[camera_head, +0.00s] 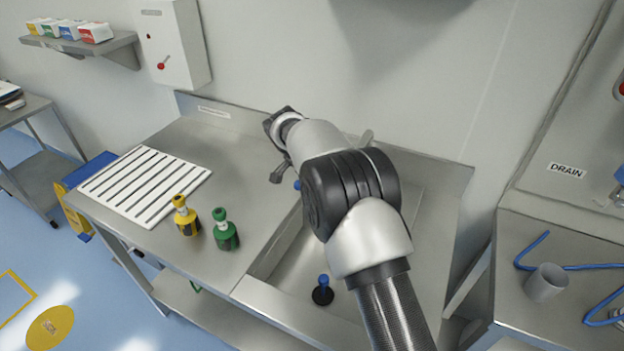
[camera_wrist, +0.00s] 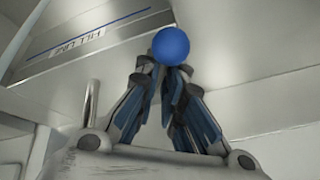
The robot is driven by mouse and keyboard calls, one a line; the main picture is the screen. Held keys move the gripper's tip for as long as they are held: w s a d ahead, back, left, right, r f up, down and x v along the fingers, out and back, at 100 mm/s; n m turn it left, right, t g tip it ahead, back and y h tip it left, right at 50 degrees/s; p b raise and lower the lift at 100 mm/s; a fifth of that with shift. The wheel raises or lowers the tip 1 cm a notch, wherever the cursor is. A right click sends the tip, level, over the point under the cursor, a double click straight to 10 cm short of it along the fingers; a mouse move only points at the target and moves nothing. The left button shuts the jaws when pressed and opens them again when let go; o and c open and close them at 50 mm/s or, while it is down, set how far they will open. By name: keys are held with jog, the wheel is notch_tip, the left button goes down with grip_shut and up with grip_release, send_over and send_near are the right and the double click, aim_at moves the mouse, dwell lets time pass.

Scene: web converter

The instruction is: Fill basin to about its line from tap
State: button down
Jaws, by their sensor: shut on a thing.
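The steel basin (camera_head: 285,258) is sunk into the counter, and my arm covers much of it in the head view. In the wrist view its wall carries a blue line (camera_wrist: 95,32) with an upside-down "FILL LINE" label. My gripper (camera_wrist: 165,68) points into the basin, its fingers closed on a blue ball-shaped knob (camera_wrist: 171,46). What the knob is fixed to is hidden. A bit of blue (camera_head: 297,184) shows beside my wrist in the head view. The tap is mostly hidden behind my arm. I see no water. A black plug with a blue knob (camera_head: 322,290) sits at the basin's front.
A yellow bottle (camera_head: 186,215) and a green bottle (camera_head: 225,230) stand left of the basin. A white slatted drainboard (camera_head: 146,185) lies farther left. A wall box (camera_head: 172,45) hangs above. At right, a grey cup (camera_head: 545,283) stands on another bench near blue tubing.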

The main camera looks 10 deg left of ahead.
jog(key=shift+s+a+f, duration=0.15)
jog(key=shift+s+f, duration=0.05)
jog(key=shift+f, duration=0.05)
jog(key=c, duration=1.9)
grip_release()
jog(key=shift+c, duration=0.2)
jog(key=shift+o, duration=1.1)
jog(key=shift+a+r, duration=0.1)
jog(key=shift+a, duration=0.05)
jog(key=shift+r, duration=0.1)
jog(key=shift+r, duration=0.15)
jog(key=v, duration=1.1)
jog(key=shift+s+r, duration=0.15)
jog(key=shift+r, duration=0.1)
